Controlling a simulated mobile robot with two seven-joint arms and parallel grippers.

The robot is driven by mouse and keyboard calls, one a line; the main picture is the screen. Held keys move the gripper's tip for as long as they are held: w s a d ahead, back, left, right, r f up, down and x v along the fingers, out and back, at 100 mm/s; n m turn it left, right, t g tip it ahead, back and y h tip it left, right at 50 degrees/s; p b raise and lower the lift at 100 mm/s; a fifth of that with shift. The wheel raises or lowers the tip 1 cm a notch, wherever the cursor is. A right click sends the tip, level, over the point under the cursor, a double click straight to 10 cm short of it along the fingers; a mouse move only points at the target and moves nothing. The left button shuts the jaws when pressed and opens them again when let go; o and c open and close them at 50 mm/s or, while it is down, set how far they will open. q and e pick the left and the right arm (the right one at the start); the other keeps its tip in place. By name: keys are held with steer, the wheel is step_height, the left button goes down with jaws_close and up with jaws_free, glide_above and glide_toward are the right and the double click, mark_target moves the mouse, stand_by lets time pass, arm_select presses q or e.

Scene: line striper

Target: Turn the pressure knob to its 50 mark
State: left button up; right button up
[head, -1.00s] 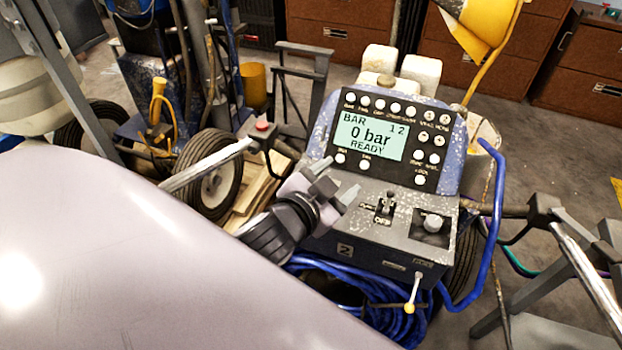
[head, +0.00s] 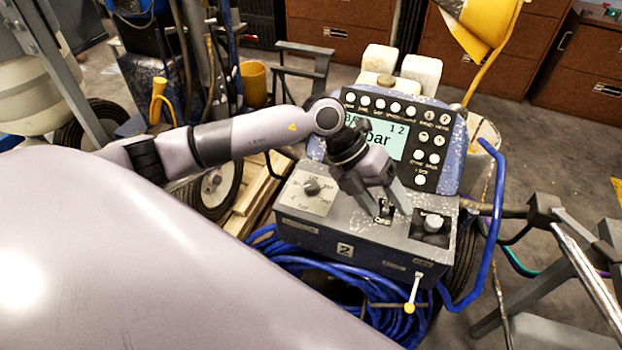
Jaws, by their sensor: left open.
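A small dark knob (head: 312,187) sits on a pale square plate with a printed scale, at the left of the grey control box (head: 325,235). The scale numbers are too small to read surely, and so is the pointer's setting. My left gripper (head: 392,212) is open, to the right of this knob, pointing down over a small toggle switch (head: 383,209) in the middle of the box top. I cannot tell whether a finger touches the switch. The display (head: 396,143) is partly hidden by my gripper; "bar" shows in part. My right gripper is not in view.
A pale round knob (head: 433,222) sits in a dark recess at the box's right. A yellow-ended lever (head: 411,300) sticks out of the front. Blue hose (head: 300,270) lies coiled below. A blue bent handle (head: 492,240) stands on the right.

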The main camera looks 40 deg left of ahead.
arm_select(q)
steer(key=w+a+f+y, duration=0.15)
steer(key=a+y, duration=0.35)
steer(key=a, duration=0.5)
steer(key=r+n+g+y, duration=0.1)
steer(key=n+y, duration=0.1)
steer(key=y, duration=0.1)
glide_above(311, 184)
steer(key=shift+d+r, duration=0.1)
steer(key=shift+d, duration=0.05)
steer(key=shift+a+f, duration=0.2)
steer(key=shift+f, duration=0.1)
steer(key=shift+f+p, duration=0.3)
steer(key=shift+f, duration=2.9)
steer(key=c, duration=1)
